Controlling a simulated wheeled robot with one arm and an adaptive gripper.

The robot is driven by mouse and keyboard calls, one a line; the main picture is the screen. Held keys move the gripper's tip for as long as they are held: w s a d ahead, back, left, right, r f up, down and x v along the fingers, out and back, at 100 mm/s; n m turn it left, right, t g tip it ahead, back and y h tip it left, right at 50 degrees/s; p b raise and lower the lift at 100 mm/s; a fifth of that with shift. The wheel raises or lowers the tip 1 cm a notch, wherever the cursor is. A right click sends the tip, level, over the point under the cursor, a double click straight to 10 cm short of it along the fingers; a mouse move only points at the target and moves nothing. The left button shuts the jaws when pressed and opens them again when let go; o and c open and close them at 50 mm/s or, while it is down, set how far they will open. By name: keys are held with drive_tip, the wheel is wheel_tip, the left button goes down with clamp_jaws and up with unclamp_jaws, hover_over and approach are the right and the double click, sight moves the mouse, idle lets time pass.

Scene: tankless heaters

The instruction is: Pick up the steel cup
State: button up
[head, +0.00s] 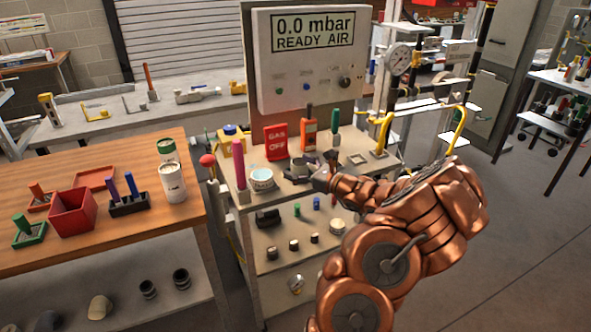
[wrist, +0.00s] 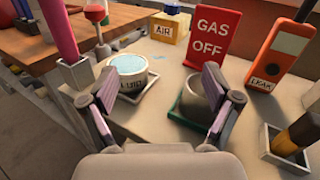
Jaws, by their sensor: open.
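The steel cup (wrist: 200,97) is a grey metal cup standing upright on a green-edged square tray (wrist: 178,112) in the wrist view. In the head view the cup (head: 299,167) shows small on the cart top, just left of my gripper (head: 318,174). My gripper (wrist: 165,100) is open, and nothing is held between its fingers. The right finger overlaps the cup's right side in the wrist view and hides part of it. I cannot tell whether they touch.
A white pot with blue liquid (wrist: 131,73) stands left of the cup, near the left finger. A red GAS OFF sign (wrist: 212,38) and an orange leak detector (wrist: 284,57) stand behind. A tray with dark and yellow tools (wrist: 293,140) is at right.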

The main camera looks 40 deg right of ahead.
sight(306, 166)
drive_tip(key=d+f+m+h, duration=0.1)
drive_tip(key=d, duration=0.1)
drive_tip(key=s+d+f+m+h, duration=0.1)
drive_tip(key=d, duration=0.1)
drive_tip(key=s+d+f+m, duration=0.1)
drive_tip(key=d, duration=0.1)
drive_tip(key=shift+d+f+h, duration=0.1)
drive_tip(key=shift+f+h, duration=0.1)
drive_tip(key=shift+h, duration=0.2)
drive_tip(key=shift+w+d+f, duration=0.1)
drive_tip(key=shift+w+d, duration=0.05)
drive_tip(key=shift+w, duration=0.8)
drive_tip(key=w, duration=0.1)
drive_tip(key=w+p, duration=0.1)
drive_tip(key=w, duration=0.2)
drive_tip(key=shift+w+a+f+p, duration=0.1)
drive_tip(key=shift+w+a+p, duration=0.2)
drive_tip(key=shift+p, duration=0.1)
drive_tip(key=shift+w, duration=0.55)
drive_tip(key=shift+c, duration=0.2)
drive_tip(key=c, duration=1.3)
